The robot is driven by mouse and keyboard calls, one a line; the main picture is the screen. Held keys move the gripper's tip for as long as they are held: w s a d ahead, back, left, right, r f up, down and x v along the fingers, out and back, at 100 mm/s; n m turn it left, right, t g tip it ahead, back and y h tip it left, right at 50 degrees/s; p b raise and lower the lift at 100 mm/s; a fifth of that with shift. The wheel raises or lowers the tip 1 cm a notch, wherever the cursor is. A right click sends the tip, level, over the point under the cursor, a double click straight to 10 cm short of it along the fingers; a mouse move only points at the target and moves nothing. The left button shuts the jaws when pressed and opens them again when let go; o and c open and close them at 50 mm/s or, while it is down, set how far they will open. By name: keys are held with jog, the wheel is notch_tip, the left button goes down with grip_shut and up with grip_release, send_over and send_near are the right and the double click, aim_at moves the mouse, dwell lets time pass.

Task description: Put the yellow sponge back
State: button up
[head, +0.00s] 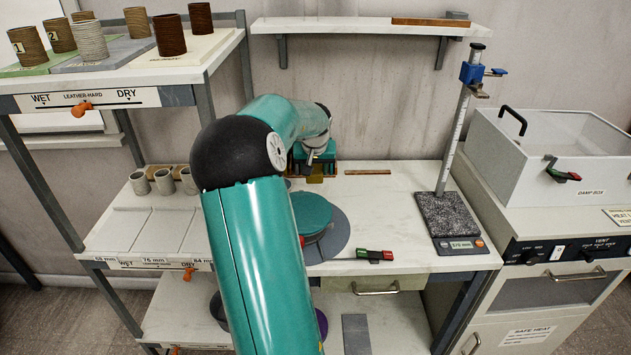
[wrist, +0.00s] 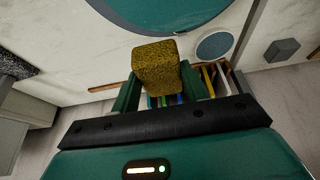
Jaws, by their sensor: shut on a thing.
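The yellow sponge (wrist: 156,65) is a rough, mustard-coloured block in the wrist view. My gripper (wrist: 158,80) is shut on it, with one dark green finger on each side. The sponge sticks out past the fingertips. In the head view my gripper (head: 315,165) is over the back of the worktable, behind the teal wheel disc (head: 311,212). Only a small yellowish patch shows below it there, and my arm hides part of that area. I cannot tell whether the sponge touches anything beneath.
A holder with several coloured tools (wrist: 212,78) lies beyond my gripper in the wrist view, near a round blue-grey piece (wrist: 214,45). A wooden strip (head: 367,172) lies on the table. A height gauge (head: 450,215) stands right; shelves with cups (head: 88,40) stand left.

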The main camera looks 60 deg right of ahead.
aim_at(315, 166)
jog(key=d+f, duration=0.1)
jog(key=w+d, duration=0.1)
jog(key=d, duration=0.1)
jog(key=w+d+f, duration=0.1)
jog(key=shift+d+f, duration=0.3)
jog(key=shift+d, duration=0.05)
jog(key=d+f, duration=0.1)
jog(key=w+d+f, duration=0.1)
jog(key=f, duration=0.1)
jog(key=w+d+f, duration=0.1)
jog(key=f, duration=0.1)
jog(key=shift+d, duration=0.4)
jog(key=shift+d+f, duration=0.2)
jog(key=shift+f, duration=1.6)
jog(key=shift+f, duration=0.2)
jog(key=o, duration=0.9)
